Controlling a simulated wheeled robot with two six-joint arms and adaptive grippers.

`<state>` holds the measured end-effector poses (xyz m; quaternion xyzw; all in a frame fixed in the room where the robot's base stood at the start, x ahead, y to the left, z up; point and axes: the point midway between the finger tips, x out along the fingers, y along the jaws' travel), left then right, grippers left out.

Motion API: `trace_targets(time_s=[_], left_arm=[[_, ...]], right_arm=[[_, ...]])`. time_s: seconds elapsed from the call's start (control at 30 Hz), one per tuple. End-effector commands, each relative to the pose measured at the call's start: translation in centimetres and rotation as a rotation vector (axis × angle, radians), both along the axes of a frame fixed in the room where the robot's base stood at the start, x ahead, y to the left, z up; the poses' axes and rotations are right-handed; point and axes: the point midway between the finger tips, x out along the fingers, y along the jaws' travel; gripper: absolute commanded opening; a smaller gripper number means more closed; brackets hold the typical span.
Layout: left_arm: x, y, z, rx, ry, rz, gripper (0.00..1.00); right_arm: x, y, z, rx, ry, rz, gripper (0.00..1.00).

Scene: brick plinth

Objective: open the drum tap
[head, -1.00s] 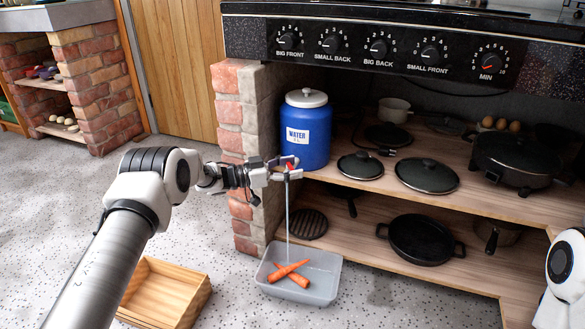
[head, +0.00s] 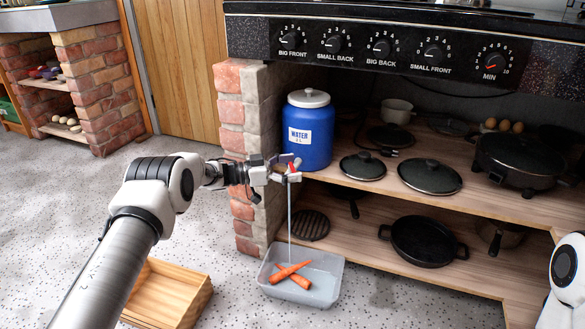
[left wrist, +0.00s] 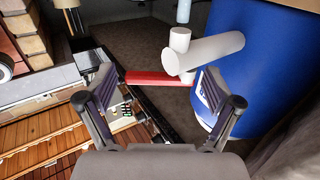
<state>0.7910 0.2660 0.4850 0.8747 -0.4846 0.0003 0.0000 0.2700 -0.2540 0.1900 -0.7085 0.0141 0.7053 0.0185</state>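The blue water drum (head: 308,137) with a white lid stands on the upper shelf at its left end. Its white tap (left wrist: 205,54) has a red lever (left wrist: 150,78); the lever also shows as a small red spot in the head view (head: 291,168). A thin stream of water (head: 289,220) falls from the tap into a grey tub (head: 335,283) on the floor. My left gripper (head: 287,169) is at the tap. In the left wrist view its fingers (left wrist: 160,84) are spread, with the red lever showing between them; contact cannot be told. My right gripper is out of view.
Two carrots (head: 292,273) lie crossed in the tub. A wooden crate (head: 165,297) stands on the floor left of it. The brick pillar (head: 243,130) is close behind my left wrist. Lids (head: 362,166) and pans (head: 422,240) fill the shelves to the right.

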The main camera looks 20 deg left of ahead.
Motion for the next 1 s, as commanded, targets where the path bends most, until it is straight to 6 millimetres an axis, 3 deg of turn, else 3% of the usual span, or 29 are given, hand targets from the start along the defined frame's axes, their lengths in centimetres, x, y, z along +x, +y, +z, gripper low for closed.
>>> trace_targets(time_s=[0.27, 0.7, 1.0], left_arm=[[-0.7, 1.2, 0.0, -0.001, 0.001, 0.002, 0.91], [-5.9, 9.5, 0.0, -0.001, 0.001, 0.002, 0.91], [-6.4, 10.2, 0.0, 0.000, 0.000, 0.000, 0.91]], right_arm=[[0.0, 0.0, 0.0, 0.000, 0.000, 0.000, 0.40], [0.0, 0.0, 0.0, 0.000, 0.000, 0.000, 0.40], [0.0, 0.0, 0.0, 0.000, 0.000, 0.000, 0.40]])
